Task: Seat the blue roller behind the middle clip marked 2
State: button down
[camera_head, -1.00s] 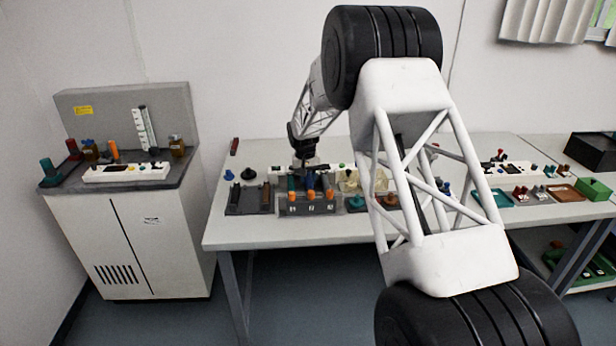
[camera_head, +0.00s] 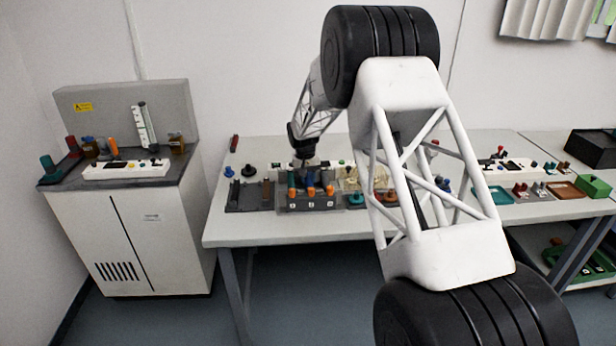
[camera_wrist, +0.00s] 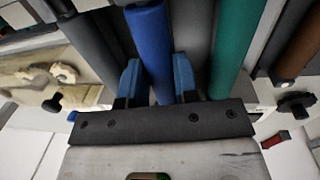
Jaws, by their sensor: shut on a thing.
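The blue roller (camera_wrist: 150,45) lies between the two blue fingers of my gripper (camera_wrist: 157,78) in the wrist view, and the gripper is shut on it. In the head view my gripper (camera_head: 308,166) is low over the grey block with the numbered clips (camera_head: 312,204). The middle orange clip (camera_head: 311,191) stands above the label 2, with an orange clip on each side. A green roller (camera_wrist: 231,45) lies beside the blue one in the wrist view. The far end of the blue roller is cut off, so I cannot tell whether it is seated.
A dark tray (camera_head: 247,196) with a brown roller stands left of the block. A clear yellowish part (camera_head: 350,183) and a teal knob (camera_head: 355,200) stand right of it. My own arm hides part of the table. The table's front strip is clear.

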jog(key=shift+f, duration=0.25)
jog(key=c, duration=0.8)
grip_release()
jog(key=shift+r, duration=0.15)
jog(key=shift+r, duration=4.35)
jog(key=shift+s+r, duration=0.1)
